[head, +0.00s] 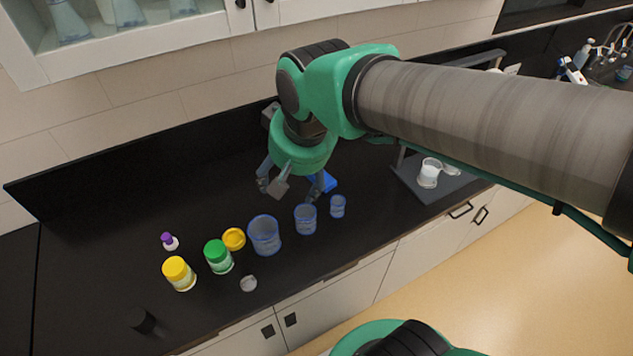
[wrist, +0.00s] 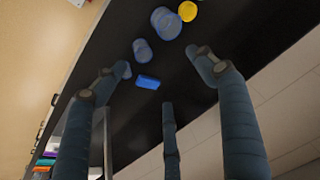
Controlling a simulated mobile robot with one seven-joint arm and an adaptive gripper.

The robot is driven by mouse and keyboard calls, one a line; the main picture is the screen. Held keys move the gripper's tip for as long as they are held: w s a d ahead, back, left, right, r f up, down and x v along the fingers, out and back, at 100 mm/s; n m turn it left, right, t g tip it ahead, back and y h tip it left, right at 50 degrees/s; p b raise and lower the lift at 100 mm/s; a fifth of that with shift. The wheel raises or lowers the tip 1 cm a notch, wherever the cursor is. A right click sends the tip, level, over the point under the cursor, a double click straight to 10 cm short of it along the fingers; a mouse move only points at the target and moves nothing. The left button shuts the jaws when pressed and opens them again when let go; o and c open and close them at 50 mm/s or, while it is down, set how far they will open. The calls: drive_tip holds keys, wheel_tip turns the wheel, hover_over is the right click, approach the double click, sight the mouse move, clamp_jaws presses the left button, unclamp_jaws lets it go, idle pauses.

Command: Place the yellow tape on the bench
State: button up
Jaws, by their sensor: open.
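The yellow tape (head: 234,239) is a small round roll lying flat on the black bench (head: 110,225), between the green-capped jar and the largest beaker. It also shows at the top edge of the wrist view (wrist: 188,11). My gripper (head: 290,189) is open above the bench, behind the beakers and to the right of the tape, well apart from it. In the wrist view its three fingers (wrist: 163,80) are spread with nothing held between them. A blue block (wrist: 148,82) lies on the bench below the fingers, partly hidden by a finger in the head view (head: 325,182).
Blue-tinted beakers of large (head: 264,236), medium (head: 305,219) and small (head: 338,207) size stand in a row right of the tape. A green-capped jar (head: 218,257), yellow-capped jar (head: 179,274) and purple-capped bottle (head: 169,241) stand left. The bench's back left is clear.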

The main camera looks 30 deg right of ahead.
drive_tip(key=s+d+r+n+t, duration=0.1)
drive_tip(key=s+d+r, duration=0.1)
drive_tip(key=s, duration=0.6)
drive_tip(key=shift+s+d, duration=0.25)
drive_tip(key=shift+d, duration=0.15)
drive_tip(key=shift+r, duration=0.1)
drive_tip(key=c, duration=0.4)
drive_tip(key=shift+o, duration=0.2)
drive_tip(key=shift+w, duration=0.1)
